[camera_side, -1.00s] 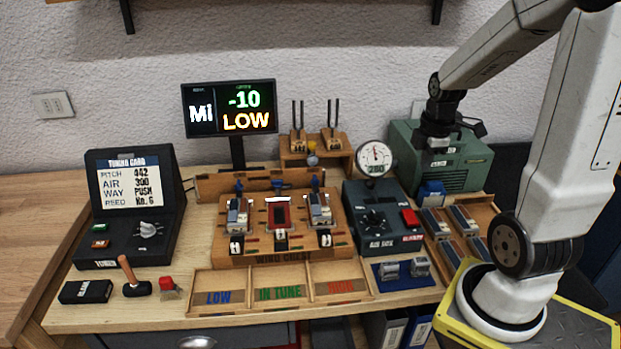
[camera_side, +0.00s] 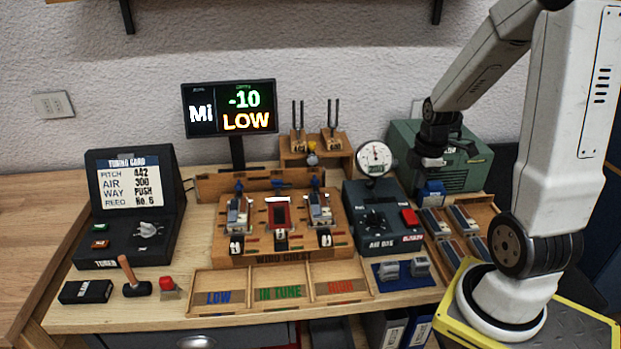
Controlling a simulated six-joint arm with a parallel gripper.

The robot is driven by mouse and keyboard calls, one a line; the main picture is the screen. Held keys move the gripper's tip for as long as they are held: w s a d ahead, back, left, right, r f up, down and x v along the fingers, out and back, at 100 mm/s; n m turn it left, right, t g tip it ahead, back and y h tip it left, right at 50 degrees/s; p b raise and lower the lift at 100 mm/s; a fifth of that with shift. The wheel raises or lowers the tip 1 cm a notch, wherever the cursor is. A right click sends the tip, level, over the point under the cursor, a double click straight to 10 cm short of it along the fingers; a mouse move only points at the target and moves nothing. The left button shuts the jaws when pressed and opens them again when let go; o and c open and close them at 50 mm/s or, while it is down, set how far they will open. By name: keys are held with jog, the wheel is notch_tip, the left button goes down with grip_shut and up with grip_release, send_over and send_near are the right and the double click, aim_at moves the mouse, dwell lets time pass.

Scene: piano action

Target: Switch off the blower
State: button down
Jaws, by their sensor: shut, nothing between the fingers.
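The air box (camera_side: 360,231) is a dark unit right of the wind chest, with a round black knob (camera_side: 375,219). A red switch (camera_side: 410,217) sits on its right side, above a small red label that is too small to read surely. A round white gauge (camera_side: 375,157) stands at its back. A green machine (camera_side: 470,160) stands behind, at the back right. My gripper (camera_side: 431,164) points down in front of the green machine, above a small blue block. It is shut and empty, up and right of the red switch and apart from it.
The blue block (camera_side: 432,190) and a wooden tray of reeds (camera_side: 487,211) lie under and beside my gripper. The wooden wind chest (camera_side: 283,250) stands left of the air box. A monitor (camera_side: 230,108) reads "Mi -10 LOW". A blue mat (camera_side: 404,284) lies in front.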

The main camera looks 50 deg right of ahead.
aim_at(412, 217)
jog(key=shift+w+d+f, duration=0.15)
jog(key=shift+f, duration=1.35)
jog(key=shift+w+d+f, duration=0.1)
jog(key=shift+f, duration=1.35)
jog(key=shift+w+d+f, duration=0.15)
jog(key=shift+f, duration=1.35)
jog(key=shift+f, duration=0.2)
jog(key=shift+s+a, duration=0.1)
jog(key=shift+s+a+r, duration=0.2)
jog(key=shift+s+a, duration=0.2)
jog(key=shift+r, duration=0.15)
notch_tip(412, 217, up, 14)
jog(key=w+d, duration=0.1)
